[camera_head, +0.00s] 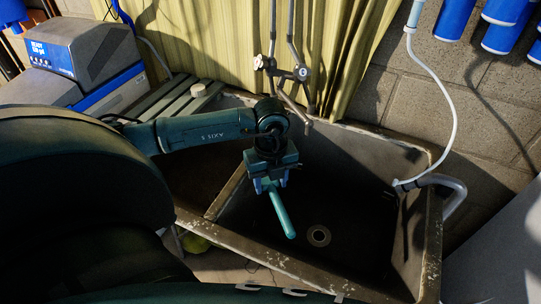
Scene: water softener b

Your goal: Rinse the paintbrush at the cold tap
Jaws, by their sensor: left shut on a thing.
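My left gripper (268,182) hangs over the sink (345,265), pointing down and shut on a teal stick-like thing, taken as the paintbrush (281,211). Its rounded end slants down to the right above the right basin; I cannot make out bristles, and the gripper hides its other end. The tap (280,72) is on the back side, with two round handles, one left (259,62) and one right (301,72). Their markings are too small to read. Its spout end (309,112) is behind and right of the gripper, apart from the brush. No water shows. My right gripper is out of view.
A divider (228,193) splits the sink into two basins; a round drain (318,236) is in the right one. A white hose (443,95) runs down to a grey bent pipe (445,182) at the right rim. A yellow-green curtain (220,45) hangs behind. Grey-blue boxes (85,50) stand left.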

